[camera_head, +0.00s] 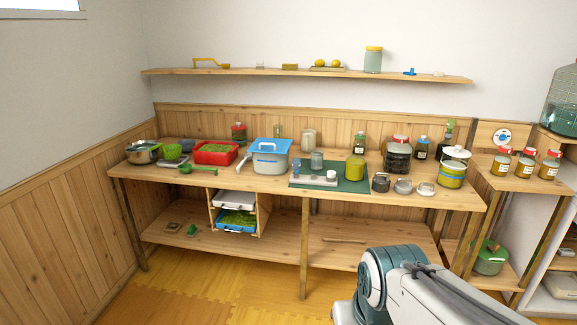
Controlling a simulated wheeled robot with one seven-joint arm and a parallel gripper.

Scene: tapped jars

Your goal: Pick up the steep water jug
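No vessel is clearly marked as the steep water jug, and I cannot tell which one it is. A squat whitish container with a blue lid and a light handle (268,160) stands upright on the workbench, left of middle. A clear upright glass vessel (308,140) stands behind the green mat. A large greenish glass jar (562,100) stands at the right edge, partly cut off. My arm shows at the bottom right, in front of the bench and apart from these vessels. My gripper is not in view.
The wooden workbench (140,180) is crowded with a metal pot (143,152), a red tub (215,153), a green mat (365,185) and several jars. A wall shelf (220,71) hangs above. A side stand with several small jars (526,163) adjoins at right. The front left floor is clear.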

